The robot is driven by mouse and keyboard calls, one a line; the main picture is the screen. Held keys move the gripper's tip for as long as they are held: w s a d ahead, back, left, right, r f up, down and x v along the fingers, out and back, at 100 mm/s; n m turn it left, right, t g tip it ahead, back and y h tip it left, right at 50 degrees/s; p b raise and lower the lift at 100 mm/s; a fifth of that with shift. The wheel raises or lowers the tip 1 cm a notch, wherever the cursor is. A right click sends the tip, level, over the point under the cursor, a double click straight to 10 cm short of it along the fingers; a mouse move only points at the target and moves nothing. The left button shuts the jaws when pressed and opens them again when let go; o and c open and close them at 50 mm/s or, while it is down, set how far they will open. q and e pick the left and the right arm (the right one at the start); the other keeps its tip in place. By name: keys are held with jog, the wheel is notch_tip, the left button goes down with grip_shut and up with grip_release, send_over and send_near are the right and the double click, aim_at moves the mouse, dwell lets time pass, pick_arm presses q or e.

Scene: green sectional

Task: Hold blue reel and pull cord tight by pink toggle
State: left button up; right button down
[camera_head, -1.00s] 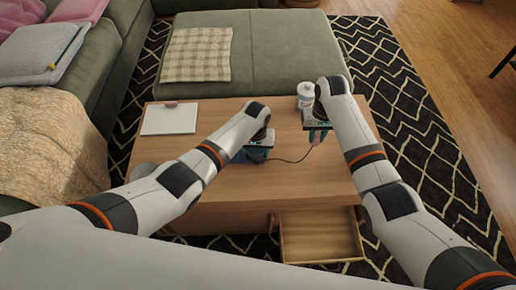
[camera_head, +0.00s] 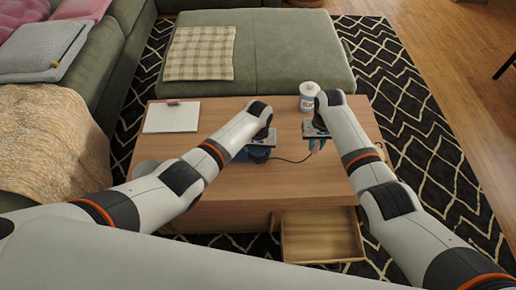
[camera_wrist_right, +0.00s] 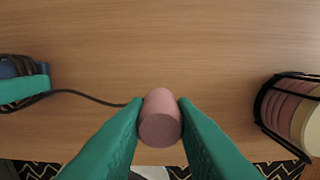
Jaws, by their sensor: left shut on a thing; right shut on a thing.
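The blue reel (camera_head: 254,156) is on the wooden table, partly hidden under my left gripper (camera_head: 259,150), which is shut on it. The reel also shows at the left edge of the right wrist view (camera_wrist_right: 16,68), with a green finger against it. My right gripper (camera_head: 317,142) is shut on the pink toggle (camera_head: 316,146). In the right wrist view the toggle (camera_wrist_right: 160,117) sits between the two green fingertips (camera_wrist_right: 160,104). A thin dark cord (camera_wrist_right: 92,97) runs from the reel to the toggle in a slight curve, not fully straight.
A white bottle (camera_head: 309,96) stands behind my right gripper. A white pad (camera_head: 171,117) lies at the table's back left. A black wire rack with pink and cream discs (camera_wrist_right: 290,108) is right of the toggle. An open drawer (camera_head: 320,236) juts from the table's front.

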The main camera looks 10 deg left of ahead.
jog(key=shift+d, duration=0.15)
dwell(0.3)
jog(key=shift+w+d, duration=0.2)
jog(key=shift+d, duration=0.9)
jog(key=shift+d, duration=0.1)
jog(key=shift+w+d, duration=0.2)
jog(key=shift+d, duration=0.85)
jog(key=shift+d, duration=0.35)
jog(key=shift+a, duration=0.25)
jog(key=shift+s+a, duration=0.1)
jog(key=shift+a, duration=0.7)
jog(key=shift+a, duration=0.1)
